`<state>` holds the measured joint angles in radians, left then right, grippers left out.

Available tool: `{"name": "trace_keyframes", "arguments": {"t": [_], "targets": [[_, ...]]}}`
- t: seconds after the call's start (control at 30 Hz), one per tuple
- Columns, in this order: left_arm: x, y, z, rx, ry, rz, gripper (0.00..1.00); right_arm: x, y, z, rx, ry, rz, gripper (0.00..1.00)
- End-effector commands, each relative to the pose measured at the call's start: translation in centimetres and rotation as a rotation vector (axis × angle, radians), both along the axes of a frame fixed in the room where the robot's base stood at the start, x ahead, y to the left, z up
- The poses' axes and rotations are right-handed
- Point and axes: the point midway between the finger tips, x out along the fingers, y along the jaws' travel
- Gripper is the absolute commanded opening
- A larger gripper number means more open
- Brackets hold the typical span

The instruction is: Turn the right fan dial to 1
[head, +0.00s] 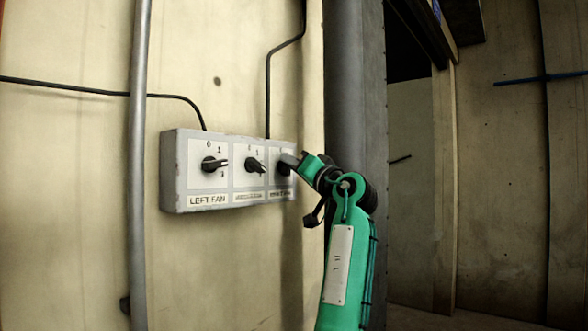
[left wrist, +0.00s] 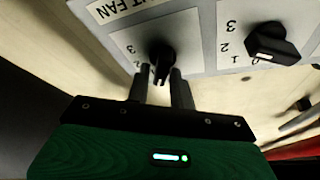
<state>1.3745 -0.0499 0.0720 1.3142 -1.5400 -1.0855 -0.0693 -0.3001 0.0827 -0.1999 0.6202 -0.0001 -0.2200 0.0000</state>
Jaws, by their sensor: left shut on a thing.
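The right fan dial (head: 284,169) is a black knob on the rightmost panel of a grey control box (head: 178,172). My left gripper (head: 290,161) reaches it from the right and partly covers that panel in the head view. In the left wrist view the box is upside down, and the two fingers of the left gripper (left wrist: 163,82) are shut on the handle of the right fan dial (left wrist: 160,58), one on each side. A 3 shows beside the dial; its other marks are partly hidden, so I cannot tell its setting. My right gripper is not in view.
The middle dial (head: 256,165) sits close to the left of the gripped one. The left fan dial (head: 214,164) is farther left. A vertical pipe (head: 140,150) and black cables run along the wall. A dark column (head: 350,80) stands behind my left arm.

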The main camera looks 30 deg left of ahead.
Motion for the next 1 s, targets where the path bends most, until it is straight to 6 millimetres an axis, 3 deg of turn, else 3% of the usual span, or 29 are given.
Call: {"name": "trace_keyframes", "arguments": {"t": [0.4,0.87,0.9,0.97,1.0], "targets": [[0.12,0.09,-0.27,0.009,0.171,0.002,0.0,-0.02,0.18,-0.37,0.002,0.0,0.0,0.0],[0.14,0.1,-0.31,0.009,0.188,0.002,0.0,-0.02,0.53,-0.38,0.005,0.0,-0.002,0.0],[0.14,0.1,-0.31,0.009,0.188,0.002,0.24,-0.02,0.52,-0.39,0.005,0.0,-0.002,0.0],[0.15,0.1,-0.32,0.009,0.188,0.002,0.35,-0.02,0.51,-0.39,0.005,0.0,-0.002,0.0],[0.15,0.09,-0.3,0.009,0.188,0.002,0.35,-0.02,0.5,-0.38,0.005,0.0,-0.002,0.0]]}}
